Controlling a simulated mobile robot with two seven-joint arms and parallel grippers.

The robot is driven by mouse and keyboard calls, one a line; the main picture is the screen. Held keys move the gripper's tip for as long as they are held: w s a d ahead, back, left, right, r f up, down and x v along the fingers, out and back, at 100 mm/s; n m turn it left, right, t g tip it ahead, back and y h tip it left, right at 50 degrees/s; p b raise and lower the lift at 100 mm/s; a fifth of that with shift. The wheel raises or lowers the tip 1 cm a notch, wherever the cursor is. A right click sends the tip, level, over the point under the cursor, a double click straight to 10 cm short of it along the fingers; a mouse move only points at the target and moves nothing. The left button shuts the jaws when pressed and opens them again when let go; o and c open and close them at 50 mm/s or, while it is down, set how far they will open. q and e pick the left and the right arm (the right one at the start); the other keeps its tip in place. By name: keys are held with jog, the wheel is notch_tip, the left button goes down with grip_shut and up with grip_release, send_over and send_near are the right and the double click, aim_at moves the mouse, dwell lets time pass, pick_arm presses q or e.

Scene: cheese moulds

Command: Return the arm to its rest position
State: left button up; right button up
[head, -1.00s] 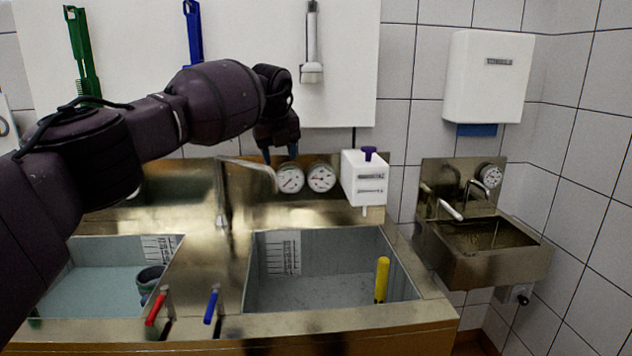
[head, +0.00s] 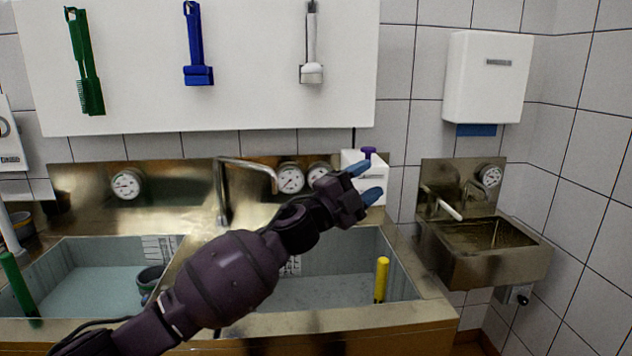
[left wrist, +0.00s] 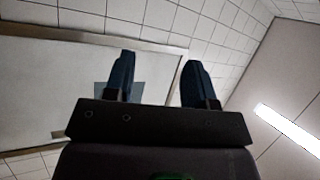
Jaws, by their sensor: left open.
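My left arm comes in from the lower left in the head view. Its gripper (head: 366,182) is in front of the white dispenser with a purple knob (head: 368,155), above the right basin. The gripper is open, with its two blue fingertips apart and nothing between them. In the left wrist view the two fingers (left wrist: 158,82) also stand apart and empty, against the wall and ceiling. My right gripper is not in view.
Below lie the left basin (head: 100,285) with water and a dark cup (head: 150,279), and the right basin (head: 340,290) with a yellow handle (head: 382,278). A faucet (head: 222,190) stands between them. A small hand sink (head: 490,262) is at right. Brushes hang on the white board (head: 250,100).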

pick_arm(q)
jog(key=s+a+f+n+t+y, duration=0.2)
jog(key=s+a+f+n+y, duration=0.15)
jog(key=a+f+n, duration=0.45)
jog(key=s+a+f+n+t+y, duration=0.25)
jog(key=a+f+n+y, duration=0.25)
jog(key=a+f, duration=0.3)
jog(key=s+a+f+n+t+y, duration=0.1)
jog(key=s+a+f+n+y, duration=0.35)
jog(key=a+f+n, duration=0.4)
jog(key=s+a+f+n+g+y, duration=0.1)
jog(key=s+a+f+g+y, duration=0.1)
jog(key=s+a+f, duration=0.2)
jog(key=s+a+f+n+g+y, duration=0.1)
jog(key=s+a+f, duration=0.3)
jog(key=s+f, duration=0.7)
jog(key=s+a+f+n+g+y, duration=0.2)
jog(key=s+a+f, duration=0.2)
jog(key=s+f, duration=0.4)
jog(key=s, duration=0.3)
jog(key=shift+s+a+g+y, duration=0.15)
jog(key=shift+a+g+y, duration=0.15)
jog(key=shift+g+y, duration=0.1)
